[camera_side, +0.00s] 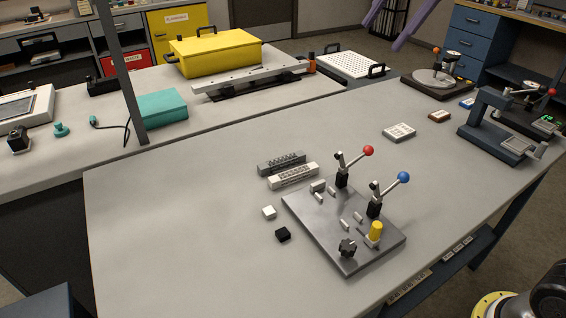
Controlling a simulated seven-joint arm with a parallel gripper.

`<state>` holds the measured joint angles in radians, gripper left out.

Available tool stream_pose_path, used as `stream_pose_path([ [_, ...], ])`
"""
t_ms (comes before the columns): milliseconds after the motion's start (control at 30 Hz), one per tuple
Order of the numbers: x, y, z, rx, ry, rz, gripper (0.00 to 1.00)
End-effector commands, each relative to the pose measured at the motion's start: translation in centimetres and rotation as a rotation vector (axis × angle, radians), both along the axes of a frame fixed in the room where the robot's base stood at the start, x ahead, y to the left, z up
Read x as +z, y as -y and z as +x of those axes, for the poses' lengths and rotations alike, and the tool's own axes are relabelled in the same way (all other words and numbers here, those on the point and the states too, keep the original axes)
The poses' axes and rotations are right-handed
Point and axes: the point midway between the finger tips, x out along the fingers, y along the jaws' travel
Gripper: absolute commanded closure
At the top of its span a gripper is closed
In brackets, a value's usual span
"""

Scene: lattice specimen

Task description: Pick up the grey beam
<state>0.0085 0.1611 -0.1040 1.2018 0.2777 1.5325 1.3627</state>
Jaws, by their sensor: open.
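The grey beam (281,164) is a short dark-grey bar with a lattice middle. It lies flat on the table, left of the clamp levers. A similar white beam (293,176) lies parallel to it, just in front with a narrow gap. Both are behind the left corner of a dark metal fixture plate. My gripper is not visible in this view, and nothing is seen touching the grey beam.
The fixture plate (325,238) carries a red-knobbed lever (368,151), a blue-knobbed lever (403,177), pegs, a yellow cylinder (376,231) and a black knob (347,247). A white block (269,212) and black block (283,234) lie left of it. The table's left side is clear.

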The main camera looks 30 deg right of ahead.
Motion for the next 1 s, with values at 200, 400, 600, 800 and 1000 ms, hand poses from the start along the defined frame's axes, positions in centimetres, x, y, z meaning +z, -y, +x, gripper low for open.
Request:
stream_pose_path([
  [200, -2.8, -0.8, 8.0, -0.111, -0.113, 0.089, 0.32],
  [400, -7.9, -1.4, 14.1, -0.173, -0.207, 0.141, 0.32],
  [600, -15.4, -1.6, 18.9, -0.179, -0.284, 0.162, 0.32],
  [800, -22.7, -1.5, 21.1, -0.186, -0.365, 0.16, 0.32],
  [1000, -25.8, -1.6, 21.3, -0.19, -0.414, 0.156, 0.32],
])
